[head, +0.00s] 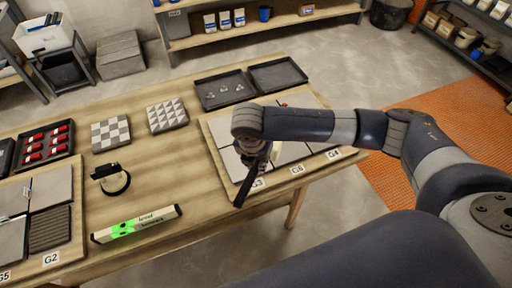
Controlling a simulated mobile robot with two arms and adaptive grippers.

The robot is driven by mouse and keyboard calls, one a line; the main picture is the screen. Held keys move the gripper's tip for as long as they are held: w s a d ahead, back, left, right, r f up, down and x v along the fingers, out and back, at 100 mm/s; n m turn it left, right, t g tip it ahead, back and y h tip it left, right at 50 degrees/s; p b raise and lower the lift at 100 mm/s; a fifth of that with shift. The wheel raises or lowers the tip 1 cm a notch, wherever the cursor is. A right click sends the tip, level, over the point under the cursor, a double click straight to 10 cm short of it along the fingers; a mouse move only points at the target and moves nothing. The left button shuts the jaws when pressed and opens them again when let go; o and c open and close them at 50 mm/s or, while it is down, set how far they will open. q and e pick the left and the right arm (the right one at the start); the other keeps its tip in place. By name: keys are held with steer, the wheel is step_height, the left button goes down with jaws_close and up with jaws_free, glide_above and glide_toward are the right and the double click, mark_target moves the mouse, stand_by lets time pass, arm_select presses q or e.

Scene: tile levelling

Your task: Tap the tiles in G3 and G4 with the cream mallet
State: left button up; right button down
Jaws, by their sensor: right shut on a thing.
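The board (211,133) with pale tiles lies at the right end of the table, its front edge carrying labels G3 (257,183), G6 (297,170) and G4 (333,154). My right gripper (252,160) is above the board's front left, over the G3 end. It is shut on the mallet, of which a dark handle-like bar (241,191) slants down toward the front edge. The G4 tile (318,146) shows partly below my forearm. My left gripper is out of view.
A level (137,224) and a suction lifter (114,183) lie left of the board. Patterned tiles (110,133), a tray of red items (46,145) and two dark trays (224,89) stand behind. Another tiled board (68,258), labelled G2, is at front left.

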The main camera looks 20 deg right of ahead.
steer(key=n+p, duration=0.1)
steer(key=n, duration=0.1)
steer(key=w+n+y+p, duration=0.1)
steer(key=n, duration=0.3)
steer(key=shift+w+d+r+p, duration=0.1)
steer(key=shift+w+r+p, duration=0.15)
steer(key=shift+r+p, duration=0.15)
steer(key=shift+w+n+y+p, duration=0.2)
steer(key=shift+n+y+p, duration=0.2)
steer(key=shift+n, duration=0.6)
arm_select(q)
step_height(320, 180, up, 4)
arm_select(e)
steer(key=shift+f+n, duration=0.2)
steer(key=shift+n, duration=0.2)
arm_select(q)
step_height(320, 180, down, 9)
steer(key=b, duration=0.9)
arm_select(e)
step_height(320, 180, down, 8)
steer(key=shift+f, duration=0.25)
step_height(320, 180, up, 5)
steer(key=p, duration=0.5)
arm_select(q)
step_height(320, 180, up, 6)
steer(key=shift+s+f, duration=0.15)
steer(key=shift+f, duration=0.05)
arm_select(e)
steer(key=shift+f, duration=0.15)
steer(key=shift+f, duration=0.15)
